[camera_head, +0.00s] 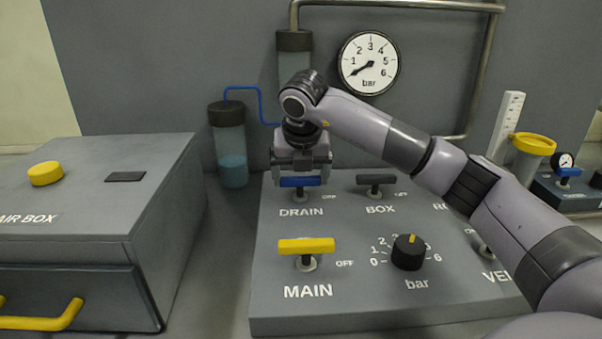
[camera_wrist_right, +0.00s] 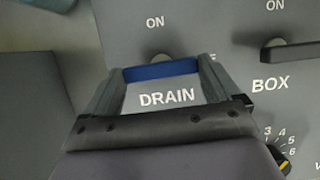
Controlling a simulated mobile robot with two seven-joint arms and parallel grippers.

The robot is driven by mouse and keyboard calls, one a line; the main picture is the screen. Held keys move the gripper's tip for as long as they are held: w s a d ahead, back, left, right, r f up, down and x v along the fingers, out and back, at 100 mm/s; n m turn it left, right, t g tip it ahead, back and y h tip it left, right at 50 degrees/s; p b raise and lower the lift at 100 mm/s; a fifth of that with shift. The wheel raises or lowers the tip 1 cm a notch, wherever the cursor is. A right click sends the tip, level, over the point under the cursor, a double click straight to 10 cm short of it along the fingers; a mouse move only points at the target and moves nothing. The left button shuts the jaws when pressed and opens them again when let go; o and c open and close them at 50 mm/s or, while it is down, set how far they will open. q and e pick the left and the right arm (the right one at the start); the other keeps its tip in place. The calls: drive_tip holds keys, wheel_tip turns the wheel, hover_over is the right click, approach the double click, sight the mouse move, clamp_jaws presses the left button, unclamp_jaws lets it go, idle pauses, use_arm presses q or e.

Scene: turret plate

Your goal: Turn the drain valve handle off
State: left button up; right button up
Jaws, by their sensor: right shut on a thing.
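The drain valve handle is a blue bar (camera_head: 300,181) on a short stem, above the word DRAIN on the grey panel (camera_head: 370,300). The blue bar lies crosswise in the head view, with OFF printed to its right. My right gripper (camera_head: 301,177) comes down over it from behind and is shut on the bar. In the right wrist view the blue bar (camera_wrist_right: 161,71) spans between the two fingers, with ON printed beyond it. Its ends are partly hidden by the fingers. My left gripper is not in view.
A dark BOX handle (camera_head: 376,179) stands just right of the drain handle. A yellow MAIN handle (camera_head: 306,245) and a black bar knob (camera_head: 408,252) are nearer. The grey air box (camera_head: 90,215) stands left. A pressure gauge (camera_head: 369,63) hangs behind.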

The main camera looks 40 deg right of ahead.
idle(0.5)
drive_tip(key=o, duration=0.8)
drive_tip(key=shift+c, duration=0.2)
drive_tip(key=v, duration=0.7)
drive_tip(key=shift+r+b, duration=0.15)
drive_tip(key=shift+b, duration=0.15)
